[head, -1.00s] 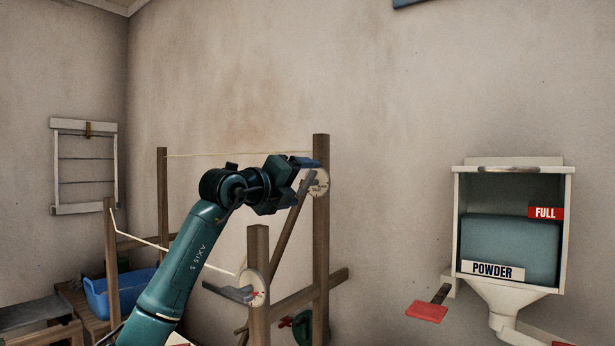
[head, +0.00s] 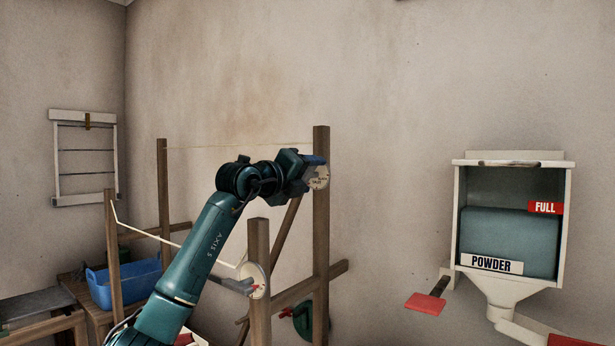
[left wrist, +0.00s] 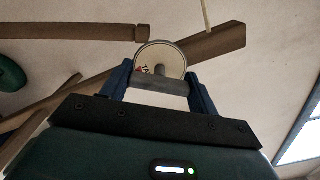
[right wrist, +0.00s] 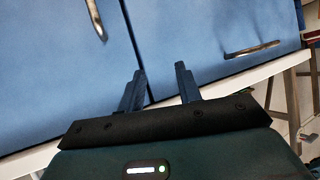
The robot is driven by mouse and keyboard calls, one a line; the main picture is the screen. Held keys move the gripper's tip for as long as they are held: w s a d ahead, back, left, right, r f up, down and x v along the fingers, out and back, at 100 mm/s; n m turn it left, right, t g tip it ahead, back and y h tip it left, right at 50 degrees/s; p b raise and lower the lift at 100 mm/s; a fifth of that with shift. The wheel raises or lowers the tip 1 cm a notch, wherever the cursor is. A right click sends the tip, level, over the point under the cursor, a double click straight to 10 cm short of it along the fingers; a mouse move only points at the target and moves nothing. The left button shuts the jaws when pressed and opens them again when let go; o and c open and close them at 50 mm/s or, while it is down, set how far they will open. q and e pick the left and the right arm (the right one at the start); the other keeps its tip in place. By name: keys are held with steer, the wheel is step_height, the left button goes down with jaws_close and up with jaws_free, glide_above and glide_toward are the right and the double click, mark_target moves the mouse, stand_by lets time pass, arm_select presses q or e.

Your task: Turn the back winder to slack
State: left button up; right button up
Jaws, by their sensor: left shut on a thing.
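The back winder is a pale round dial (head: 320,178) high on the tall back post (head: 321,235). In the left wrist view its disc (left wrist: 160,57) has small red and dark marks, and its grey bar handle (left wrist: 158,87) lies across between the fingers. My left gripper (head: 317,163) is shut on this handle; the fingers hide part of the dial in the head view. A thin pale line (head: 230,148) runs from the far left post toward the back winder. My right gripper (right wrist: 160,70) is open and empty.
The front winder (head: 257,281) sits on the nearer post (head: 259,238), below my left arm. A powder hopper (head: 567,220) with a red lever (head: 426,303) is on the wall at right. Blue cabinet doors (right wrist: 210,35) lie beyond my right gripper.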

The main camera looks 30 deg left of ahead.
arm_select(q)
steer(key=shift+c, duration=1.1)
